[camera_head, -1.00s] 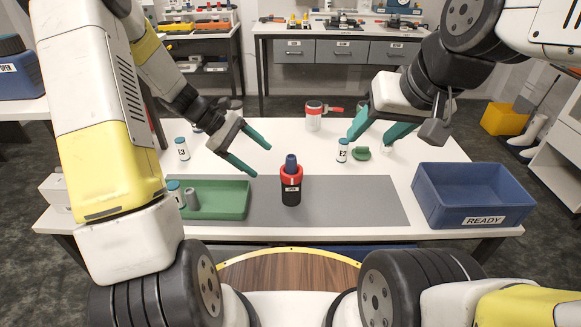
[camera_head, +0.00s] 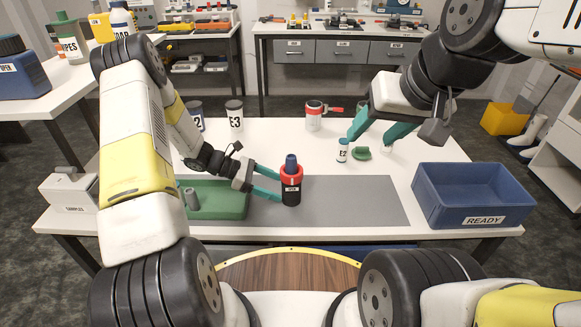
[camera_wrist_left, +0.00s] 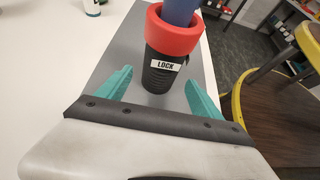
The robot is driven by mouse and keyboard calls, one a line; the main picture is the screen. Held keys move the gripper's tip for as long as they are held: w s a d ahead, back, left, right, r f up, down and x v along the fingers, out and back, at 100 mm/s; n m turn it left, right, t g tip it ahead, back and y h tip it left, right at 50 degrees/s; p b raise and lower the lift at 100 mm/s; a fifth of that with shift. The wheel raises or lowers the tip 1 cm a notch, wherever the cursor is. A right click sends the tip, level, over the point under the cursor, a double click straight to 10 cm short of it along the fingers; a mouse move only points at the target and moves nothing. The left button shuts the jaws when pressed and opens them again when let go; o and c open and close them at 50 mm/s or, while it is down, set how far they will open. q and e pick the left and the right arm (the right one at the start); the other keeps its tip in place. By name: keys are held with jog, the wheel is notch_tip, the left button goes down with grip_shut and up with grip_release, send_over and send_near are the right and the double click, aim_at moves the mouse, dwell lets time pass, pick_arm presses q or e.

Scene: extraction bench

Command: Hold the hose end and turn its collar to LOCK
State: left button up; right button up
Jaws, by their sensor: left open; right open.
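The hose end (camera_head: 291,192) stands upright on the grey mat (camera_head: 350,205). It has a black ribbed body, a red collar (camera_head: 291,171) and a blue top (camera_head: 291,160). In the left wrist view, the black body (camera_wrist_left: 160,78) carries a white label reading LOCK below the red collar (camera_wrist_left: 172,36). A small label also faces the head camera. My left gripper (camera_head: 272,186) is open at the left side of the hose end, its fingers low and pointing at the black body. Finger contact is unclear. My right gripper (camera_head: 369,136) is open and empty, above the table's back right.
A green tray (camera_head: 225,211) holding a grey cylinder lies left of the mat. A blue READY bin (camera_head: 473,197) stands at right. A small E2 bottle (camera_head: 343,150), a green piece (camera_head: 361,153) and a red-and-white container (camera_head: 314,116) stand behind. The mat's right part is clear.

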aim_at(288, 191)
pick_arm(q)
jog(key=shift+x, duration=2.75)
jog(key=shift+c, duration=0.3)
jog(key=c, duration=1.1)
jog(key=shift+o, duration=0.2)
